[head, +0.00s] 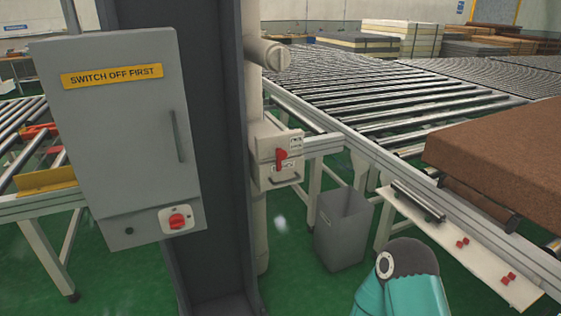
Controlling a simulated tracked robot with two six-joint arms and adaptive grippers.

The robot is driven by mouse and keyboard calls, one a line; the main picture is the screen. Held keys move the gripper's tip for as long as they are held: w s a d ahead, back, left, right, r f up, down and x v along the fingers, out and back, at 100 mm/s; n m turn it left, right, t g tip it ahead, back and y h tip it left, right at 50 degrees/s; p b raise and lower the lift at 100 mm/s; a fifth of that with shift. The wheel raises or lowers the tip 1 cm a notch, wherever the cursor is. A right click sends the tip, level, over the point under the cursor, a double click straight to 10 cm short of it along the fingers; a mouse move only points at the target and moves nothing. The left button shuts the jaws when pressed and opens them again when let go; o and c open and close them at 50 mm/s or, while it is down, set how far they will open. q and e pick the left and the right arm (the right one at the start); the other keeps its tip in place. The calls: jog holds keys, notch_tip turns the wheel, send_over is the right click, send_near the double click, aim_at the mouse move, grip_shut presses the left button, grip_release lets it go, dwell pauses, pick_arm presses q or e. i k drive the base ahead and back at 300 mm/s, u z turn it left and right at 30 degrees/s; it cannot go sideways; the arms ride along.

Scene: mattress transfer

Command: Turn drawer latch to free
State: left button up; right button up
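A small cream box or drawer front (262,150) sits at the side of the roller conveyor, just right of the dark column. A red latch handle (281,159) stands roughly upright on its face, between small labels too small to read surely. A grey handle or lip shows under it. Neither of my grippers is in view. A teal and dark grey link of my arm (400,285) shows at the bottom, right of the middle, well apart from the latch.
A grey cabinet (120,130) marked "SWITCH OFF FIRST" has a red rotary switch (177,221). A dark column (215,130) stands beside it. A grey bin (343,228) stands below the conveyor (380,95). A brown mattress (500,150) and a shelf with red pieces (470,250) are at right.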

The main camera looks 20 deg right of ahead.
aim_at(282, 155)
jog(key=k, duration=1.25)
jog(key=z, duration=0.45)
jog(key=i, duration=1.65)
jog(key=u, duration=0.55)
